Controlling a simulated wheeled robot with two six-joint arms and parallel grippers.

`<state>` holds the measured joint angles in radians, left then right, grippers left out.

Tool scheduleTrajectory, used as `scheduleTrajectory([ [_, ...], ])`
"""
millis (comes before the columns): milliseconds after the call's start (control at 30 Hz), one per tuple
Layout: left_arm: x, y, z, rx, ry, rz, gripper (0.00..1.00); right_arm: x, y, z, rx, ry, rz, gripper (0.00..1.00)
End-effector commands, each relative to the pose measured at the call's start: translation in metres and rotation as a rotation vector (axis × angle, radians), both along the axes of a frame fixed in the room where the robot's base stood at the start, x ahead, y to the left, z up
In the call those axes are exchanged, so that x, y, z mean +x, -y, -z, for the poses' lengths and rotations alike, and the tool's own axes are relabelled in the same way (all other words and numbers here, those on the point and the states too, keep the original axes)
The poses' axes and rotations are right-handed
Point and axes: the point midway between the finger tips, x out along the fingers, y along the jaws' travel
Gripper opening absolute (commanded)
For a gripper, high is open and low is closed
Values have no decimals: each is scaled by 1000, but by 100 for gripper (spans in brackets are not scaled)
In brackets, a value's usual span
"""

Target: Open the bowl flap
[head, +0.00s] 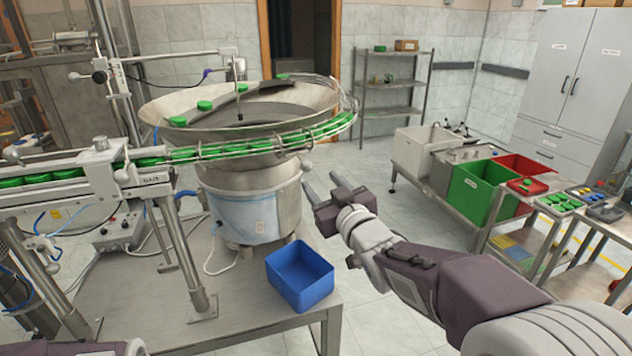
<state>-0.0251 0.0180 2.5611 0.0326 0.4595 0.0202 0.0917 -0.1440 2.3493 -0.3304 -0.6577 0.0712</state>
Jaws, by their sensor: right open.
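The feeder bowl (165,108) is a wide metal dish on a round drum base (262,205), left of the middle. A few green caps (204,105) lie in it. A wire-railed track with green caps curves round its rim and runs left to a straight chute (60,175). I cannot make out which part is the flap. My right gripper (322,184) is open and empty, just right of the drum and below the track's right end. It appears apart from the bowl. Of my left arm only a part shows at the bottom left edge; its gripper is out of view.
A blue bin (301,275) sits on the metal table (240,310) below the bowl. To the right stand a green bin (478,190), a red bin (525,172) and a table with trays of caps. Floor between them is open. A shelf rack (392,85) stands behind.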

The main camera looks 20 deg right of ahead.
Motion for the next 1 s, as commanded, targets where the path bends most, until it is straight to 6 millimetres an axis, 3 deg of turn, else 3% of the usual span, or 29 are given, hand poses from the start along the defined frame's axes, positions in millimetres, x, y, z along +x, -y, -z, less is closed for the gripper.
scheduleTrajectory([
  [233, 1, 0, 1, 0, 1, 0, 36, 5, 7, -1, 0, 5, 17, 50],
  [500, 0, 0, -10, 0, 1, 0, 36, 59, 2, -2, 0, 2, 17, 50],
  [700, 0, 0, -15, 0, 1, 0, 36, 85, -1, -1, 1, 3, 18, 50],
  [1000, 0, 0, -15, 0, 1, 0, 36, 89, -1, -1, 1, 4, 17, 50],
])
